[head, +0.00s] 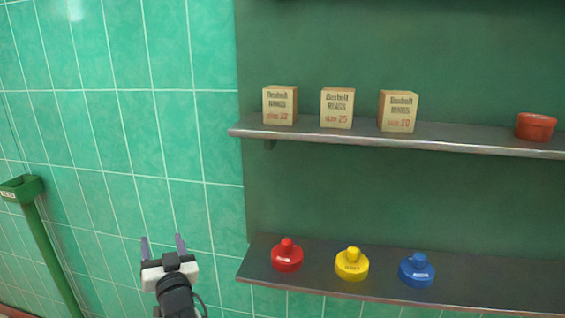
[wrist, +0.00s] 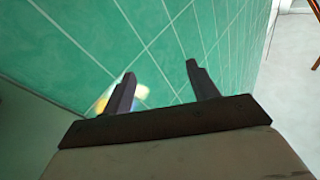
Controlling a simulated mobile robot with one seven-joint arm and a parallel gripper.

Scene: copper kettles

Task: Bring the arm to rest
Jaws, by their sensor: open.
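My gripper (head: 163,246) is at the lower left in the head view, in front of the green tiled wall and left of the lower shelf. Its two dark fingers stand apart with nothing between them. In the wrist view the open fingers (wrist: 158,85) also show, with green tiles beyond them. The gripper touches nothing that I can see.
The lower shelf (head: 450,287) bears red (head: 287,257), yellow (head: 351,265) and blue (head: 416,271) knobbed pieces. The upper shelf (head: 460,137) bears three boxes (head: 337,108) and a red-brown pot (head: 535,127). A green post (head: 50,245) stands at the far left.

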